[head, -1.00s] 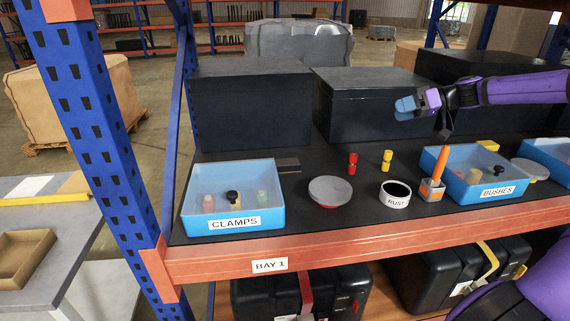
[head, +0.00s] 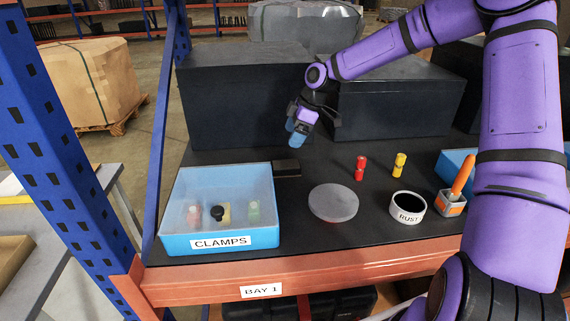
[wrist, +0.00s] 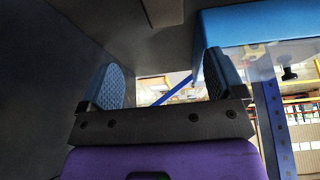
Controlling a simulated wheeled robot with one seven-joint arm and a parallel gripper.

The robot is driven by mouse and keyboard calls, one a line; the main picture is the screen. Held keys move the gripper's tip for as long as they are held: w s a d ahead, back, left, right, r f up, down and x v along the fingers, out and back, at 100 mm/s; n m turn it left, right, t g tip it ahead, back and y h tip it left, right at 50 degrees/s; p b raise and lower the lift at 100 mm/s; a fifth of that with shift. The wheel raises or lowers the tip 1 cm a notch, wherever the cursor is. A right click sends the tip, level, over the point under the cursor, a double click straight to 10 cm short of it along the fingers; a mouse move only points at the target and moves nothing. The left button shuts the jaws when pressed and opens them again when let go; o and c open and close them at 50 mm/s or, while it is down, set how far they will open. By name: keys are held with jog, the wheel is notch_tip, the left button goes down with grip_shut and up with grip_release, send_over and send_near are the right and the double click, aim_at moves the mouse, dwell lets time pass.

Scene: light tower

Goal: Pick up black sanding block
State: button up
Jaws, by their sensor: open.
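The black sanding block (head: 287,168) lies flat on the dark shelf top, just right of the back corner of the blue CLAMPS bin (head: 222,238). It is low and dark, with a paler front side. My gripper (head: 297,134) has blue fingers pointing down, above and slightly behind the block, apart from it. In the wrist view my gripper (wrist: 166,78) shows its two blue fingers spread with nothing between them. I cannot make out the block for certain in the wrist view.
Large black boxes (head: 240,105) stand close behind my gripper. A grey round disc (head: 333,202), a RUST tin (head: 407,208), a red piece (head: 360,168) and a yellow piece (head: 399,165) stand to the right. The shelf between block and disc is clear.

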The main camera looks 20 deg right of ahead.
jog(key=shift+s+d+f, duration=0.3)
jog(key=shift+d+f, duration=0.05)
jog(key=shift+d, duration=0.2)
jog(key=shift+s+a+f, duration=0.1)
jog(key=shift+f, duration=0.2)
send_over(287, 163)
jog(key=d, duration=0.2)
jog(key=f, duration=0.4)
jog(key=shift+s+a+f, duration=0.1)
jog(key=shift+s+a, duration=0.05)
jog(key=shift+a, duration=0.1)
jog(key=shift+s+d+x, duration=0.1)
jog(key=shift+s+x, duration=0.05)
jog(key=shift+x, duration=1.2)
jog(key=shift+s+d+x, duration=0.1)
jog(key=shift+s+x, duration=0.05)
jog(key=shift+x, duration=1.2)
jog(key=shift+w+f, duration=0.15)
jog(key=shift+f, duration=0.2)
jog(key=shift+c, duration=0.2)
jog(key=c, duration=1)
